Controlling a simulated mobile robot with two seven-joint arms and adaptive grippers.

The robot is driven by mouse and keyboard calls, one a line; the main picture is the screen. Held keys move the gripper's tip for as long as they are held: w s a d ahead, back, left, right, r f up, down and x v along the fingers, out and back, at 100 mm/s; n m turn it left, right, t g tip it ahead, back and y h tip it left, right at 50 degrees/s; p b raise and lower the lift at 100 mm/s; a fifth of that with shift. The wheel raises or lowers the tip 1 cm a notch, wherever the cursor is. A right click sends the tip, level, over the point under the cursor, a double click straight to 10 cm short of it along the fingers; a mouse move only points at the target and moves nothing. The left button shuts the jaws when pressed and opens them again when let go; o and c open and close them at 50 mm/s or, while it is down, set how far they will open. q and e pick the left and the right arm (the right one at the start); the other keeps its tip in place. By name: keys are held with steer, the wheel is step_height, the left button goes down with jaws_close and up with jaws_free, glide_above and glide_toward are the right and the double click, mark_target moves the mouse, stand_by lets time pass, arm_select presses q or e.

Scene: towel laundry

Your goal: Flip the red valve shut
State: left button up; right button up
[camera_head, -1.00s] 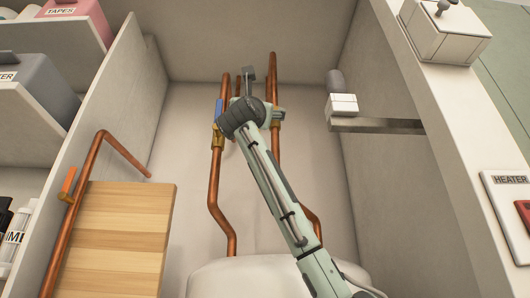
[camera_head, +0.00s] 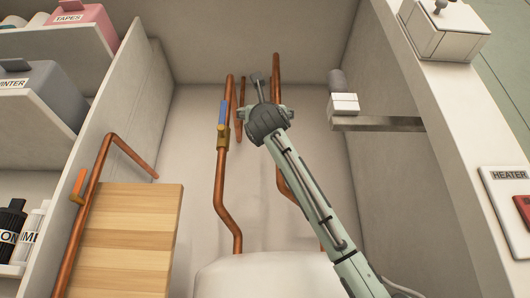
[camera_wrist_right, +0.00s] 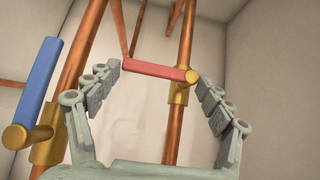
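The red valve handle (camera_wrist_right: 155,70) shows in the right wrist view. It lies roughly level, pointing left from its brass body (camera_wrist_right: 180,91), across the line of its copper pipe. My right gripper (camera_wrist_right: 153,74) is open, with one finger near each end of the red handle. I cannot tell whether either finger touches it. In the head view my right arm (camera_head: 315,185) reaches up from the lower right, and its wrist hides the red valve. My left gripper is not in view.
A blue valve handle (camera_head: 223,112) lies along the left copper pipe, close beside my gripper; it also shows in the right wrist view (camera_wrist_right: 38,80). An orange handle (camera_head: 78,186) is on a pipe by the wooden board (camera_head: 125,235). A metal bar (camera_head: 380,123) stands right.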

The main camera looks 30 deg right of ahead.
steer(key=o, duration=0.4)
steer(key=v, duration=1.2)
stand_by(0.4)
